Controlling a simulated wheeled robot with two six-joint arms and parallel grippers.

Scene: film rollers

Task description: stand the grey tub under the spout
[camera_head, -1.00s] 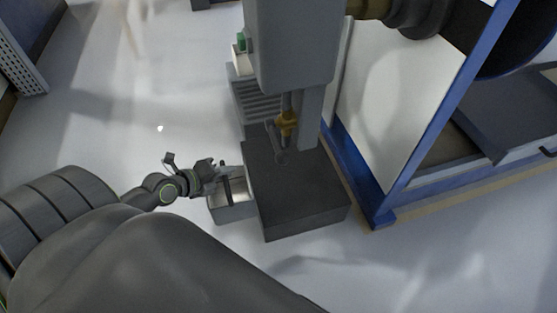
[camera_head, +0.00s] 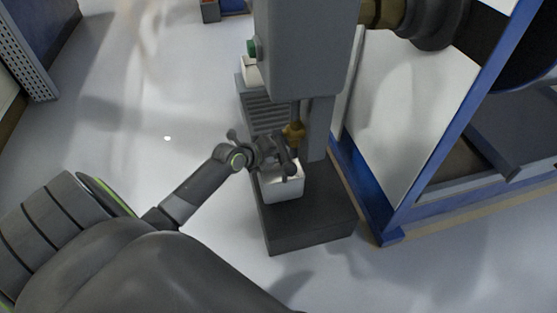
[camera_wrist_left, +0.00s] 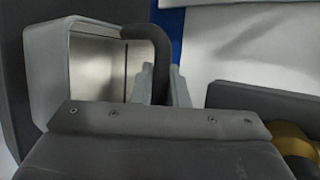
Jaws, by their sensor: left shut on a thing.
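The grey tub (camera_head: 284,188) is over the dark block under the machine's column, its pale front wall facing the near side. I cannot tell whether its base touches the block. The brass spout (camera_head: 293,134) hangs just behind and above the gripper. Brass (camera_wrist_left: 294,143) shows at the right edge. My right gripper is out of view.
The dark block (camera_head: 312,225) has bare top to the front and right of the tub. The grey machine housing (camera_head: 308,45) stands above it. A blue-framed machine (camera_head: 385,225) is close on the right. The floor at left is clear.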

